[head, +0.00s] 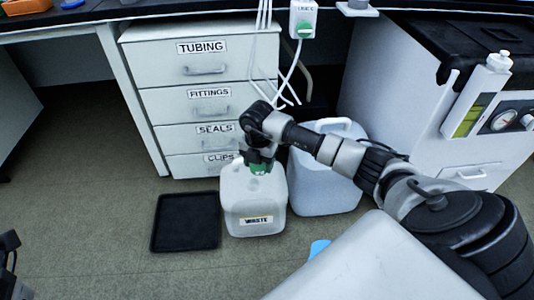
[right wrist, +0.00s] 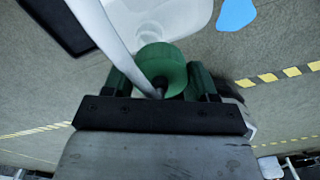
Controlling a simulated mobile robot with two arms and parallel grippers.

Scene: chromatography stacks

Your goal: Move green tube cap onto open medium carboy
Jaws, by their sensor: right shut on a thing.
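My right gripper (head: 261,158) is shut on the green tube cap (head: 259,168), just over the top of the white carboy labelled WASTE (head: 257,218). In the right wrist view the green cap (right wrist: 161,68) sits between the two fingers, and a white tube (right wrist: 112,38) runs to its middle. The carboy (right wrist: 180,14) shows beyond the cap, with its round neck partly hidden behind it. I cannot tell whether the cap touches the neck. A dark part of my left arm or gripper (head: 9,250) shows at the left edge, and its jaws are unclear.
A larger white carboy (head: 325,185) stands behind and right of the WASTE one, partly behind my arm. A black tray (head: 186,222) lies left on the floor. A blue piece (head: 319,248) lies in front. Drawers (head: 205,70) stand behind, and white tubes (head: 262,50) hang down.

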